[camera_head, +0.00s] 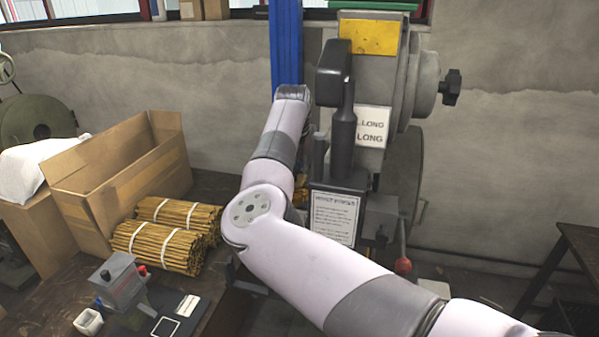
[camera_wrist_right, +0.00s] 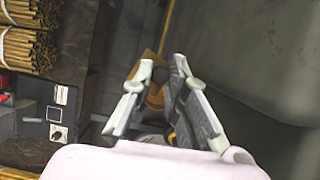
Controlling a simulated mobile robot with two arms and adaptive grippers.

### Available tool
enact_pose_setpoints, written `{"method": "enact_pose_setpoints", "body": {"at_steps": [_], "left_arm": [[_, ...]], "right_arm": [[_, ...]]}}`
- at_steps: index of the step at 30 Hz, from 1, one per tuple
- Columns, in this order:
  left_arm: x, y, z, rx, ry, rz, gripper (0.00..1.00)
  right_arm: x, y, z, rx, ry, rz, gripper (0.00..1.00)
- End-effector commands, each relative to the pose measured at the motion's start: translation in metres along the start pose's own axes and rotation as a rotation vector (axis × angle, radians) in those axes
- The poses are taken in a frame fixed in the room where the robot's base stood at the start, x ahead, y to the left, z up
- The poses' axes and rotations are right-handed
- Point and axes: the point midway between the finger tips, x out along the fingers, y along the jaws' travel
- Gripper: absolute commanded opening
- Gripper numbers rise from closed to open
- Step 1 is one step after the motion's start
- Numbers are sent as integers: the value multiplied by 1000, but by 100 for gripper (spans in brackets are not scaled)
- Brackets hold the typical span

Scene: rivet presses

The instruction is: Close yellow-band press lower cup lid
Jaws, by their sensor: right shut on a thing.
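The press (camera_head: 395,85) with a yellow plate (camera_head: 368,36) on its upper body stands behind my right arm in the head view. I cannot make out its lower cup lid there. My right gripper (camera_wrist_right: 163,70) shows in the right wrist view, with its two fingers on either side of a yellow-brown part (camera_wrist_right: 155,92). It is shut on that part, but I cannot tell whether the part is the lid. In the head view my right arm crosses in front of the press and the gripper's fingers are hidden. My left gripper is not in view.
An open cardboard box (camera_head: 130,175) and tied bundles of brown sticks (camera_head: 165,245) lie on the bench at left. A small grey device (camera_head: 118,280) stands nearer the front. A red knob (camera_head: 403,266) sits low on the press. A dark table (camera_head: 575,250) is at right.

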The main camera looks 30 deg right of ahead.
Motion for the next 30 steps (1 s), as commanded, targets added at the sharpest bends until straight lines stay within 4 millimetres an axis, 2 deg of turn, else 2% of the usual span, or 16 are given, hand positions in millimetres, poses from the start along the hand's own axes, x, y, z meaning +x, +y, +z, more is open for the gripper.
{"method": "enact_pose_setpoints", "body": {"at_steps": [4,13,30], "left_arm": [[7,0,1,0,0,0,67],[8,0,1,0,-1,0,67],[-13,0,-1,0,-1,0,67]], "right_arm": [[0,-2,-3,127,-1,-53,0],[-5,-7,-8,389,-1,-162,0],[-13,-10,-20,874,0,-363,0]]}}
